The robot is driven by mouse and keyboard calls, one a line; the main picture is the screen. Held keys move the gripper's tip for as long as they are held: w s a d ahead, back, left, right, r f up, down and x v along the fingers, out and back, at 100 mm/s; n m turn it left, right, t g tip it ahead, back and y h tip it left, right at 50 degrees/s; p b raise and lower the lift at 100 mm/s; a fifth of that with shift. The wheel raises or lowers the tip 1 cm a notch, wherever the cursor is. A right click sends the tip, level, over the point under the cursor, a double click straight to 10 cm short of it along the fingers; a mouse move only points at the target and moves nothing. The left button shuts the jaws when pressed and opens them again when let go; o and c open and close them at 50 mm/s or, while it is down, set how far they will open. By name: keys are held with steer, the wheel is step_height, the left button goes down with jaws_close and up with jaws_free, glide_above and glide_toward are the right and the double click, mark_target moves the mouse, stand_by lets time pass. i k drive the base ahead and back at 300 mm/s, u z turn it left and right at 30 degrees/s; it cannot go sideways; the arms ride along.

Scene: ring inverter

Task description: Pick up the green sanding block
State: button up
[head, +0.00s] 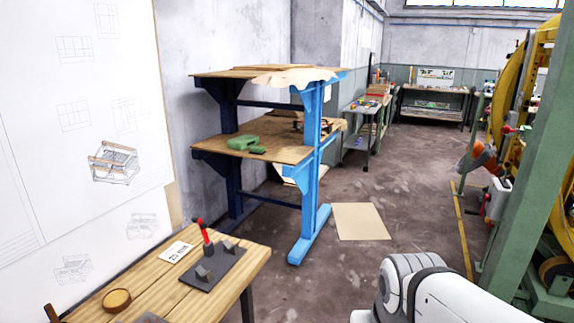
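Two green things lie on the lower wooden shelf (284,154) of a blue two-level rack. One is a larger light green object (243,142) with a rounded shape. Beside it, at its front right, is a small darker green piece (258,150). They are too small in the picture to tell for certain which is the sanding block. My white arm shows at the bottom right, well apart from the rack. My gripper is not in view.
A wooden table (213,287) stands at the front left, with a dark plate with a red handle (207,232) and a round wooden dish (117,299). A beige sheet (360,221) lies on the floor. A green post (520,210) stands right. Floor between is mostly clear.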

mark_target(257, 149)
steer(key=u, duration=0.05)
steer(key=i, duration=3.05)
steer(key=u, duration=0.25)
steer(key=i, duration=1.2)
steer(key=u, duration=0.15)
